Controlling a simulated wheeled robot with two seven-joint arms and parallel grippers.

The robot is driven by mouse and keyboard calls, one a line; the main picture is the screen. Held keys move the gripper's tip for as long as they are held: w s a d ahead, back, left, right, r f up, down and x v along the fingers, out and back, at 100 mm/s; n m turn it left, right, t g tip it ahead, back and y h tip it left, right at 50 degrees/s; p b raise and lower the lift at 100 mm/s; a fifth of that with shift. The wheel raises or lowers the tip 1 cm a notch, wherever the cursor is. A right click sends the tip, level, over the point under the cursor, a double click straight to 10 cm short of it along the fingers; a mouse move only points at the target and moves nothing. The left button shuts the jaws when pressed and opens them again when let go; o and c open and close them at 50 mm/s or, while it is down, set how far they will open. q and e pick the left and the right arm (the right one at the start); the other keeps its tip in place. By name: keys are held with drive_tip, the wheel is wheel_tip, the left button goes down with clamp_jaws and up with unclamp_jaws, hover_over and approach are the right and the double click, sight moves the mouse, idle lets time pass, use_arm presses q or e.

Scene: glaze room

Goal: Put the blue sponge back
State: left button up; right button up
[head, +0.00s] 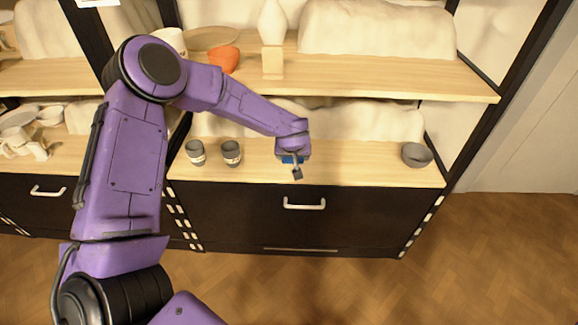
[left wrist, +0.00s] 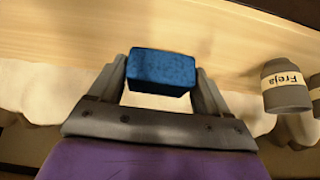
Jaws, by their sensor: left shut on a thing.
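The blue sponge (left wrist: 161,70) sits between the two fingers of my left gripper (left wrist: 160,84) in the left wrist view, and the gripper is shut on it. In the head view a small strip of the sponge (head: 291,159) shows at my left gripper (head: 294,167), over the lower wooden shelf (head: 355,172). The gripper and wrist hide most of the sponge there. I cannot tell whether the sponge touches the shelf. My right gripper is not in view.
Two grey labelled cups (head: 231,153) stand left of the gripper; one cup (left wrist: 287,88) reads "Freja". A grey bowl (head: 417,155) stands at the shelf's right end, with clear shelf between. An upper shelf (head: 400,85) with an orange bowl (head: 223,59) overhangs. Below is a drawer handle (head: 304,204).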

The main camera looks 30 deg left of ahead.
sight(289, 163)
use_arm(q)
drive_tip(key=f, duration=0.1)
drive_tip(key=a+f+b, duration=0.1)
drive_tip(key=f, duration=0.2)
drive_tip(key=shift+s+a+f+b, duration=0.1)
drive_tip(key=shift+a+f+b, duration=0.2)
drive_tip(key=shift+f, duration=0.2)
drive_tip(key=o, duration=1)
drive_tip(key=shift+o, duration=0.2)
drive_tip(key=p+v, duration=0.4)
drive_tip(key=v, duration=0.8)
drive_tip(key=s+f+g+y, duration=0.1)
drive_tip(key=s+f+y, duration=0.1)
drive_tip(key=s+f, duration=1)
drive_tip(key=s+d+f, duration=0.1)
drive_tip(key=s+f, duration=0.2)
drive_tip(key=s, duration=0.4)
drive_tip(key=s+d+f+h, duration=0.1)
drive_tip(key=s+f, duration=0.3)
drive_tip(key=s, duration=0.3)
drive_tip(key=s+d+f+g, duration=0.1)
drive_tip(key=s+f, duration=0.2)
drive_tip(key=s, duration=0.3)
drive_tip(key=shift+s+d+f+n+h, duration=0.3)
drive_tip(key=shift+s+d+f+h, duration=0.05)
drive_tip(key=shift+s+f+h, duration=0.05)
